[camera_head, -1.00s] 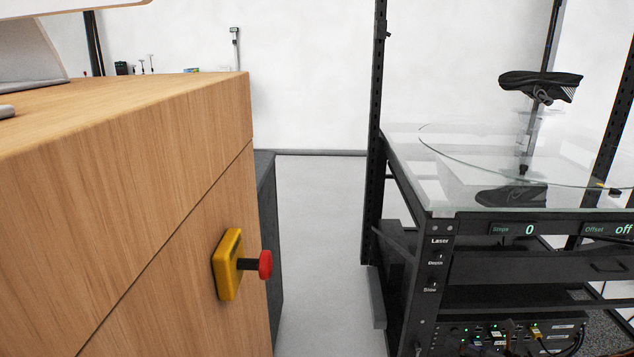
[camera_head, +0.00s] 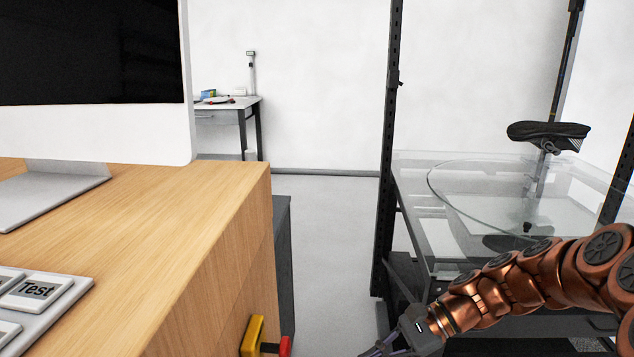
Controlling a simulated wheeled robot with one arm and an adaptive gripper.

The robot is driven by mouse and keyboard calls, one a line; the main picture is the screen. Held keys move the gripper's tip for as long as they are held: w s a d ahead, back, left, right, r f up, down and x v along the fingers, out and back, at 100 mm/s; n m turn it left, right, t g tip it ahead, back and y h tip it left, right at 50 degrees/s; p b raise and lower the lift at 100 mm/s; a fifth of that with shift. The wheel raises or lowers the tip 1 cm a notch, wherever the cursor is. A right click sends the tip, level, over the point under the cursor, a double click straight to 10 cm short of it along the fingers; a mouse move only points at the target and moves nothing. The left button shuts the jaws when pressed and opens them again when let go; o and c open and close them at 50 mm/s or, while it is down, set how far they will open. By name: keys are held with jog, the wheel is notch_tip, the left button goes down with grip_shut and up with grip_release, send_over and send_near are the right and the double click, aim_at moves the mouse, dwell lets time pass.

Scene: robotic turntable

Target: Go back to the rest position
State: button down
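My copper-coloured arm reaches in from the right edge and slants down to the left, in front of the turntable rig. My gripper (camera_head: 388,345) is at its end, at the bottom edge right of centre. Its dark grey body shows, but the fingers are mostly cut off by the frame, so I cannot tell whether it is open or shut. No object shows in it. It appears over the gap between the wooden desk (camera_head: 150,215) and the rig.
A yellow box with a red button (camera_head: 254,338) is on the desk's side, left of my gripper. A monitor (camera_head: 95,115) and a "Test" keypad (camera_head: 60,300) are on the desk. Grey floor (camera_head: 325,225) lies clear between.

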jog(key=s+r+n+g+h+p, duration=0.2)
jog(key=s+r+n+h+p, duration=0.55)
jog(key=s, duration=0.45)
jog(key=s+d+r+n+t+h+p, duration=0.2)
jog(key=s+d+r+n+h+p, duration=0.2)
jog(key=s+d+r+p, duration=0.4)
jog(key=s+r, duration=0.1)
jog(key=s, duration=0.2)
jog(key=shift+r, duration=0.3)
jog(key=shift+s+n, duration=0.15)
jog(key=shift+n, duration=0.1)
